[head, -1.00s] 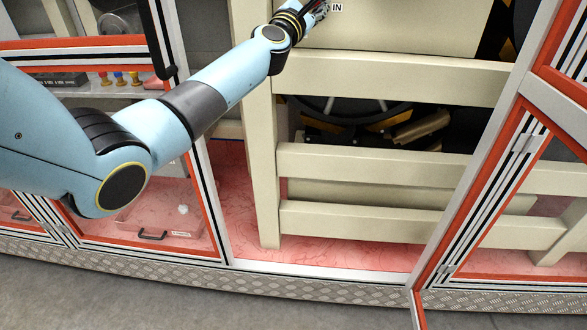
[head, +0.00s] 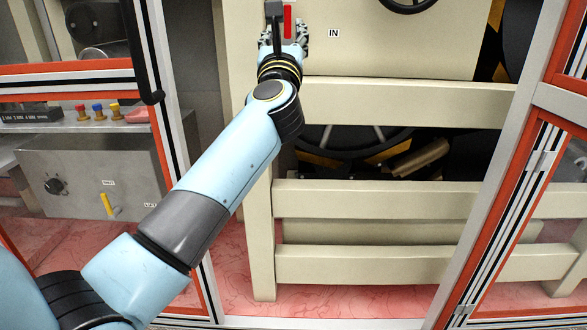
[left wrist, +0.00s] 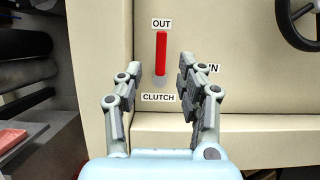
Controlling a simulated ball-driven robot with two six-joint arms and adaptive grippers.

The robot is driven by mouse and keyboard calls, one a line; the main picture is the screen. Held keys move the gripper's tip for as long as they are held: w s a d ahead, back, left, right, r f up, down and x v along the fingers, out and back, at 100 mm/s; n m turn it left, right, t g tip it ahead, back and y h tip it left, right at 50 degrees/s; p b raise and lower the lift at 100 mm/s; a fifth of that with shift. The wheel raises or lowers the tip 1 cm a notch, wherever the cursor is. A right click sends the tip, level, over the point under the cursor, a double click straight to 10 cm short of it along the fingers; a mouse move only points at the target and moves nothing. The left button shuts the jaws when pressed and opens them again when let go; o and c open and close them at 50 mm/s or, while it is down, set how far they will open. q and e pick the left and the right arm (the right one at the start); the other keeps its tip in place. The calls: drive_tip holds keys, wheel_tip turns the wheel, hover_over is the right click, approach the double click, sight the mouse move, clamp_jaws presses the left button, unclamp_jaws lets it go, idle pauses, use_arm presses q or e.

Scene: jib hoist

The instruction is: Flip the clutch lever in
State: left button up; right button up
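The clutch lever is a red bar, seen in the left wrist view (left wrist: 161,55) on a cream panel. It stands upright from a grey pivot, pointing up at the OUT label (left wrist: 161,23). The CLUTCH label (left wrist: 158,97) is below it. The IN label (head: 333,33) is to its right, partly hidden by a finger in the left wrist view. The lever also shows in the head view (head: 288,21). My left gripper (left wrist: 158,82) is open and empty, its fingers to the left and right of the lever's lower end in the picture. Contact cannot be told. My right gripper is out of view.
A black handwheel (left wrist: 299,24) is on the panel to the right. Cream frame rails (head: 400,103) run below the panel. An orange-and-white door frame (head: 500,200) stands at the right, and a black handle bar (head: 141,50) at the left.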

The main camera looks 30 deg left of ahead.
use_arm(q)
drive_tip(key=s+d+f+m+g+h+b, duration=0.1)
drive_tip(key=d+f+m+h, duration=0.1)
drive_tip(key=f+m, duration=0.5)
drive_tip(key=s+d+f+m+g+h+b, duration=0.1)
drive_tip(key=f+m+h, duration=0.3)
drive_tip(key=f, duration=1.6)
drive_tip(key=s+d+f+m+g+h+b, duration=0.1)
drive_tip(key=s+d+f+m+h, duration=0.2)
drive_tip(key=f+m, duration=0.8)
wheel_tip(320, 180, down, 3)
drive_tip(key=shift+s+r+m, duration=0.1)
drive_tip(key=shift+s+m, duration=0.15)
drive_tip(key=shift+m, duration=0.05)
drive_tip(key=s+d+f+m+g+h, duration=0.15)
drive_tip(key=s+f+m+g, duration=0.7)
drive_tip(key=s+f, duration=1.9)
drive_tip(key=s+f+m+g, duration=0.2)
drive_tip(key=s+m, duration=0.2)
drive_tip(key=s, duration=0.4)
drive_tip(key=s+f+m+g, duration=0.2)
drive_tip(key=s+f+m, duration=0.1)
drive_tip(key=s, duration=0.5)
drive_tip(key=s+a+f+m+g, duration=0.1)
drive_tip(key=s+f+m+g, duration=0.1)
drive_tip(key=s, duration=0.7)
drive_tip(key=m+g, duration=0.1)
drive_tip(key=m, duration=0.1)
drive_tip(key=shift+f+m, duration=0.2)
drive_tip(key=shift+m, duration=0.15)
